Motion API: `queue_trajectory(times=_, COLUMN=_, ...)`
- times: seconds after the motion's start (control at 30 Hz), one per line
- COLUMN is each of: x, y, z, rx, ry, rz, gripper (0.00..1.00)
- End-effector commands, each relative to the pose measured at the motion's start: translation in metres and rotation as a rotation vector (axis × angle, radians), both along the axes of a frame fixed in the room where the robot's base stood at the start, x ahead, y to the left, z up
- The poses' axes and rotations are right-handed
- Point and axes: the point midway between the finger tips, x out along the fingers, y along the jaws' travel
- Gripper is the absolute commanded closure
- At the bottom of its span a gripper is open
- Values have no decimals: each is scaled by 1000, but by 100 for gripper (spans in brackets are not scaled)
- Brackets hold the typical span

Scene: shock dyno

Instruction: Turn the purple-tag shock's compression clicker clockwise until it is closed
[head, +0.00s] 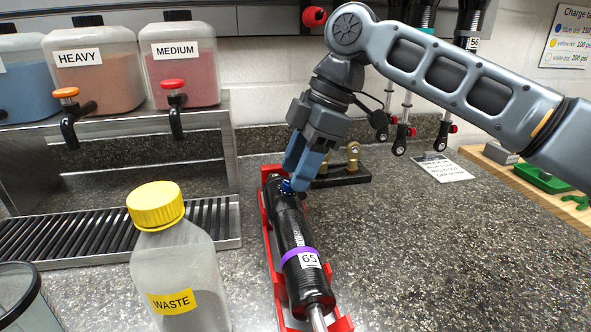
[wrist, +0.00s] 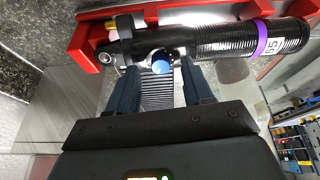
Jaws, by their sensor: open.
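The purple-tag shock (head: 293,235) is black and lies in a red cradle (head: 266,220) on the counter. Its purple band (head: 299,256) and a white label reading 65 are near its front end. A blue round clicker knob (head: 286,186) sits on the shock's far end. In the wrist view the knob (wrist: 161,67) faces me from the side of the shock body (wrist: 218,40). My gripper (head: 297,184) is open over that end. In the wrist view its two fingers stand on either side of the knob, with visible gaps.
A clear waste bottle (head: 178,280) with a yellow cap stands left of the cradle. A dark block with brass fittings (head: 353,157) is just behind my gripper. Fluid tanks (head: 183,62) stand over a drip tray (head: 100,232) at left.

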Motion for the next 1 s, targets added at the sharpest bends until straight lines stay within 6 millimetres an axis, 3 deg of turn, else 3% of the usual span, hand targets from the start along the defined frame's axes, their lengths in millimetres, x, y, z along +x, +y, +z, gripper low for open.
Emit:
queue_trajectory(times=0.17, x=-1, y=5, z=-11, rx=0, ry=0, rz=0, gripper=49)
queue_trajectory(times=0.43, x=-1, y=5, z=-13, rx=0, ry=0, rz=0, gripper=49)
queue_trajectory(times=1.0, x=-2, y=5, z=-13, rx=0, ry=0, rz=0, gripper=100)
